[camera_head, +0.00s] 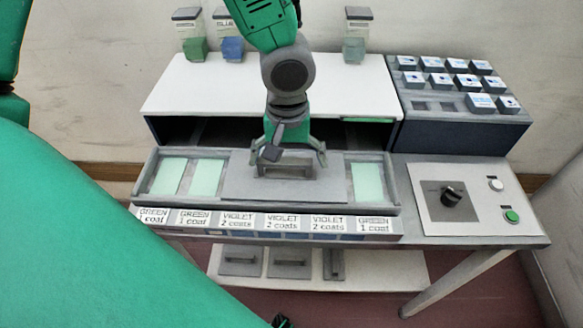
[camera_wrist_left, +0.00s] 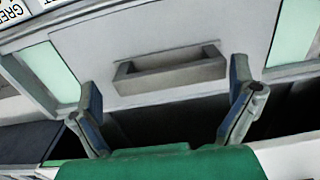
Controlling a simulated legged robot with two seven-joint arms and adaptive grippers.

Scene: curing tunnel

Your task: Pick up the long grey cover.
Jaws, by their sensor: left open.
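The long grey cover (camera_head: 323,190) lies flat over the middle of the shallow grey tray, with a raised bar handle (camera_head: 287,170) on top. In the left wrist view the cover (camera_wrist_left: 150,38) and its handle (camera_wrist_left: 172,72) show clearly. My left gripper (camera_head: 290,158) is open just above the handle, its fingers spread towards the handle's two ends. In the wrist view one finger is on each side, with nothing held. I cannot tell whether a finger touches the handle. My right gripper is not in view.
Pale green panels (camera_head: 206,177) show in the tray on both sides of the cover. Labels (camera_head: 242,222) run along its front. A white-topped housing (camera_head: 190,95) stands behind. A control panel (camera_head: 470,200) is at right. Smaller handled plates (camera_head: 290,262) lie on the lower shelf.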

